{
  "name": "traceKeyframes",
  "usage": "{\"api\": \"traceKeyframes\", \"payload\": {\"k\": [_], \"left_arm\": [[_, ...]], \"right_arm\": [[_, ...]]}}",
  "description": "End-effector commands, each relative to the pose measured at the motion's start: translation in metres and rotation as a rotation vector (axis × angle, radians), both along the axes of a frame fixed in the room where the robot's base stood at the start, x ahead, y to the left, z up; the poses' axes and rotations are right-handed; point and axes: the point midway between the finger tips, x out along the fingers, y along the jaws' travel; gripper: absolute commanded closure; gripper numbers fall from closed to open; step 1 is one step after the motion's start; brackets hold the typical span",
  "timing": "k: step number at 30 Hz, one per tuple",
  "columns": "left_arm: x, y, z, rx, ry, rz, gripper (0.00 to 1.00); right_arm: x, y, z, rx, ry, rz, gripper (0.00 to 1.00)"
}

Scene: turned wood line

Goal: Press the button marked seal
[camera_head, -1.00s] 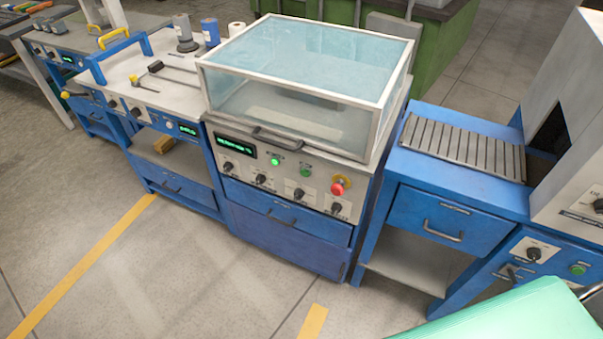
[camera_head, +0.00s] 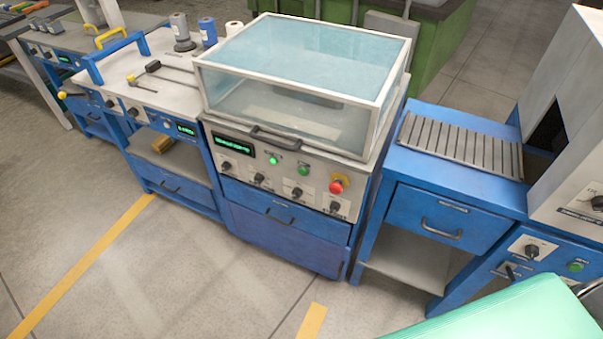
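Several buttons show in the head view, but their labels are too small to read, so I cannot tell which is marked seal. The machine with the clear-lidded box has a lit green button (camera_head: 273,160), a darker green button (camera_head: 304,170) and a red mushroom button (camera_head: 338,184) on its front panel. Another green button (camera_head: 575,266) is on the right machine's lower panel. Neither of my grippers is in view.
The clear lid (camera_head: 305,60) is down over its chamber. A roller conveyor (camera_head: 460,146) leads into the grey housing (camera_head: 568,110) at right. A bench (camera_head: 150,75) with spools stands at left. A mint-green padded surface (camera_head: 505,315) fills the lower right. Floor in front is open.

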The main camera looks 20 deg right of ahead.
Motion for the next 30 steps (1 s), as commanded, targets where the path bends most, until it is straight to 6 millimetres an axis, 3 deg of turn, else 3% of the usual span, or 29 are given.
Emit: {"api": "traceKeyframes", "payload": {"k": [1, 6, 30], "left_arm": [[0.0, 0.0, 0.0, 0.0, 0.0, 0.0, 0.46], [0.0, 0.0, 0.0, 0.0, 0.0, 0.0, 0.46], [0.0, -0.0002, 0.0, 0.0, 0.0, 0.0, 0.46]], "right_arm": [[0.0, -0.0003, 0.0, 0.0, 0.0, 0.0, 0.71], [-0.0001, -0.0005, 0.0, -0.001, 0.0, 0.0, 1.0], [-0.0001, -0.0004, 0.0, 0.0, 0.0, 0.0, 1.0]]}}
